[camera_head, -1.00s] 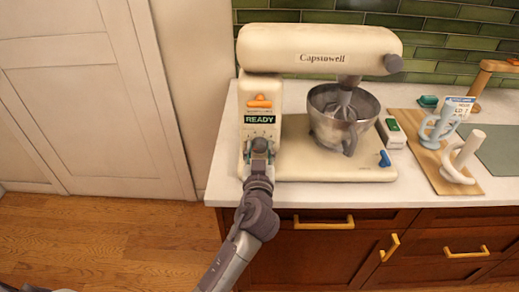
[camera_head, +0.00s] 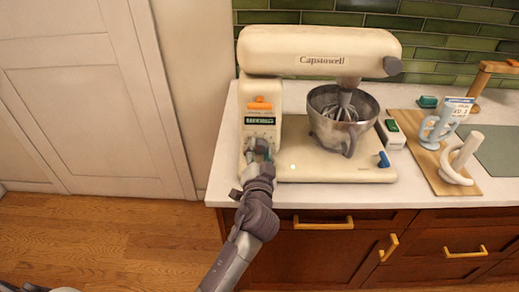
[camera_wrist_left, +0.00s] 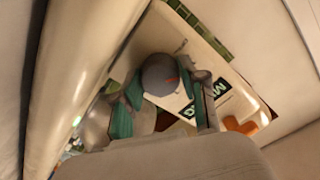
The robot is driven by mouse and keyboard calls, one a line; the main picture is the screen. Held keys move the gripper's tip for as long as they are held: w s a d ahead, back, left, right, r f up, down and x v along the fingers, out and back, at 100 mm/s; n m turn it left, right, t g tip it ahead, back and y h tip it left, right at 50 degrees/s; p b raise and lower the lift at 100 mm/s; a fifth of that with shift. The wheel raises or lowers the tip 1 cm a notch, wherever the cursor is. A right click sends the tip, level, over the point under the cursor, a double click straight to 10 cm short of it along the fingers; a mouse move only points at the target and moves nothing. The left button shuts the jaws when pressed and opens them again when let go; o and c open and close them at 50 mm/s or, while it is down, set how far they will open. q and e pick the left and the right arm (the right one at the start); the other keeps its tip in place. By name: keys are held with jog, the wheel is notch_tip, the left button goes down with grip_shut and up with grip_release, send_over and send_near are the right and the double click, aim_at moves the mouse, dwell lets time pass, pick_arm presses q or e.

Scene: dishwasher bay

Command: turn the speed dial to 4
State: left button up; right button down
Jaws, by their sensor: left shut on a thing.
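The cream stand mixer (camera_head: 320,50) stands on the white counter. Its speed dial is on the front of the column, under a dark green display (camera_head: 259,121), and is mostly hidden by my gripper in the head view. In the left wrist view the dial (camera_wrist_left: 160,74) is a round grey knob with an orange-red mark. My left gripper (camera_head: 258,153) is shut on it, its teal-padded fingers at either side of the knob. In the wrist view the display (camera_wrist_left: 205,103) appears to begin with "MI"; its full word is unclear. Dial numbers are unreadable. My right gripper is not in view.
The steel bowl (camera_head: 343,122) with a whisk sits on the mixer base. An orange switch (camera_head: 259,103) is above the display, and a blue lever (camera_head: 384,159) is at the base's right.

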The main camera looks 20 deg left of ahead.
pick_arm(q)
jog(key=m+p, duration=0.1)
jog(key=m, duration=0.4)
jog(key=shift+r+m+p, duration=0.2)
jog(key=shift+m+p, duration=0.1)
jog(key=shift+p, duration=0.1)
jog(key=m+p, duration=0.2)
jog(key=m, duration=0.3)
jog(key=shift+m, duration=0.3)
jog(key=m+p, duration=0.3)
jog(key=m, duration=0.2)
jog(key=m+p, duration=0.2)
jog(key=m, duration=0.2)
jog(key=shift+f+m+p, duration=0.1)
jog(key=shift+m+p, duration=0.3)
jog(key=shift+m, duration=0.2)
jog(key=o, duration=1.1)
jog(key=shift+f, duration=0.1)
jog(key=shift+o, duration=0.2)
